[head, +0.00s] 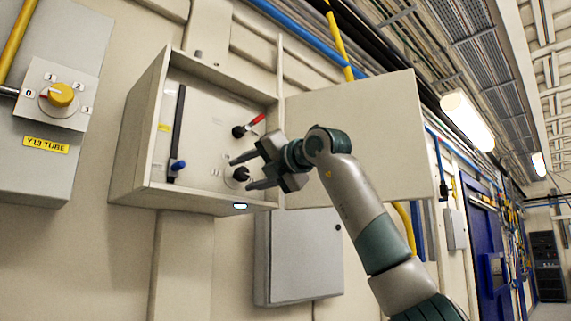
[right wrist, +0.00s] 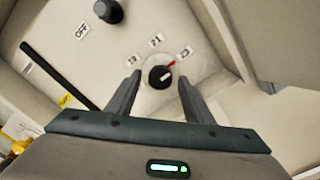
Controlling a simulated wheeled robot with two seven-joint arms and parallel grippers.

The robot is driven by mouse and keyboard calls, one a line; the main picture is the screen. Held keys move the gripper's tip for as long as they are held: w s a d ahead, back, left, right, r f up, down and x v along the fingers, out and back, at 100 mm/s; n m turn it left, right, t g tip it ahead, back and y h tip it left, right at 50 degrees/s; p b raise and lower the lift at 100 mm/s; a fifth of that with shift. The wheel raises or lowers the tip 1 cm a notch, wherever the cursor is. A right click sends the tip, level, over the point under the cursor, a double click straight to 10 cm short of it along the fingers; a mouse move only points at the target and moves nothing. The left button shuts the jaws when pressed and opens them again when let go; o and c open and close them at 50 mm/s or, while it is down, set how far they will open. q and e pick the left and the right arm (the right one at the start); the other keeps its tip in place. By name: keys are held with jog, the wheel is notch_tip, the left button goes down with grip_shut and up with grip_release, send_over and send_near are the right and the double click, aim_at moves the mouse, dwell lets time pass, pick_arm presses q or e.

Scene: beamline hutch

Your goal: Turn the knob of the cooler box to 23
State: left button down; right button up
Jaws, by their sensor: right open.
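The open cooler box (head: 190,195) is on the wall, with its door swung out to the right. Its black knob (head: 241,174) is low on the inner panel. In the right wrist view the knob (right wrist: 160,77) has a red pointer aimed up and right, toward the label that seems to read 23 (right wrist: 184,52). Labels that look like 21 (right wrist: 156,40) and 19 (right wrist: 132,59) lie to its left. My right gripper (head: 241,175) is open, with a finger on either side of the knob and visible gaps between. It also shows in the right wrist view (right wrist: 159,80). My left gripper is out of view.
A red-handled switch (head: 249,126) sits above the knob, and a dark vertical bar with a blue end (head: 177,165) is at the left. The open door (head: 365,135) stands right of the gripper. A grey box with a yellow knob (head: 61,94) is farther left.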

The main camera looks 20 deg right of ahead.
pick_arm(q)
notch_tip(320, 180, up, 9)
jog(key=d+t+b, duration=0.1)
jog(key=b, duration=0.2)
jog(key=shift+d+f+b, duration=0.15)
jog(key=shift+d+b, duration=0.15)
jog(key=shift+b, duration=0.1)
pick_arm(e)
jog(key=v, duration=1.6)
jog(key=shift+s, duration=0.2)
jog(key=shift+w+f, duration=0.1)
